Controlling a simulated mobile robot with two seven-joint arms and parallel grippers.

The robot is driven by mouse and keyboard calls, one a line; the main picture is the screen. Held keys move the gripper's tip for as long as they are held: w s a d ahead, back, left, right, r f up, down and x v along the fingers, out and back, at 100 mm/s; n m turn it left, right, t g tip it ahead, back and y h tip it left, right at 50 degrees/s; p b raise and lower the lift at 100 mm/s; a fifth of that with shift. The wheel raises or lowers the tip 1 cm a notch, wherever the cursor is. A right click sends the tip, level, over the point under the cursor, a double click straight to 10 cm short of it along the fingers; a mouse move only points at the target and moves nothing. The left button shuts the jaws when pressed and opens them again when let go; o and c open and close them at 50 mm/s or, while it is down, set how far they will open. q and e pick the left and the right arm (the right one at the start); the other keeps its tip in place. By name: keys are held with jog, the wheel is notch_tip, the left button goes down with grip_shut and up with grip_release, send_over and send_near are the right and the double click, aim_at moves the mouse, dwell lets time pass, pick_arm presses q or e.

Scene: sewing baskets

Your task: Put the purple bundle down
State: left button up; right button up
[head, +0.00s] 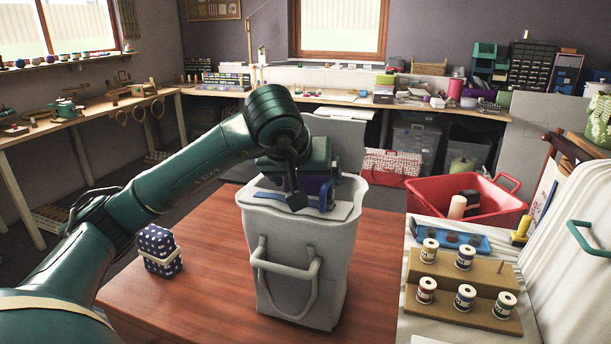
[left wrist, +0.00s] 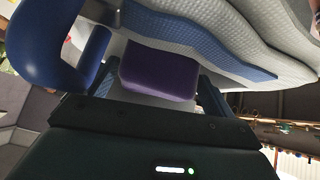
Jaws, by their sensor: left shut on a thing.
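The purple bundle (left wrist: 160,72) sits between the two fingers of my left gripper (left wrist: 158,88) in the left wrist view; the gripper is shut on it. In the head view my left gripper (head: 313,190) is inside the mouth of a pale grey basket (head: 328,262), and only a little purple shows behind its finger. Folded pale quilted cloth with a blue layer (left wrist: 235,62) lies close by the bundle. A rounded blue thing (left wrist: 40,60) is beside it. I cannot tell whether the bundle touches what lies below. My right gripper is not in view.
The basket, with a front handle, stands on a reddish wooden table (head: 200,275). A navy polka-dot box (head: 160,250) is to its left. At right are a wooden stand (head: 460,290) with several thread spools and a red bin (head: 490,205). Bare tabletop lies around the polka-dot box.

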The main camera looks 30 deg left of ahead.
pick_arm(q)
jog(key=o, duration=0.9)
jog(key=shift+s+f, duration=0.1)
jog(key=shift+f, duration=0.2)
jog(key=shift+c, duration=0.2)
jog(key=w+p+v, duration=0.1)
jog(key=p+v, duration=0.1)
jog(key=v, duration=1.1)
jog(key=shift+r, duration=0.45)
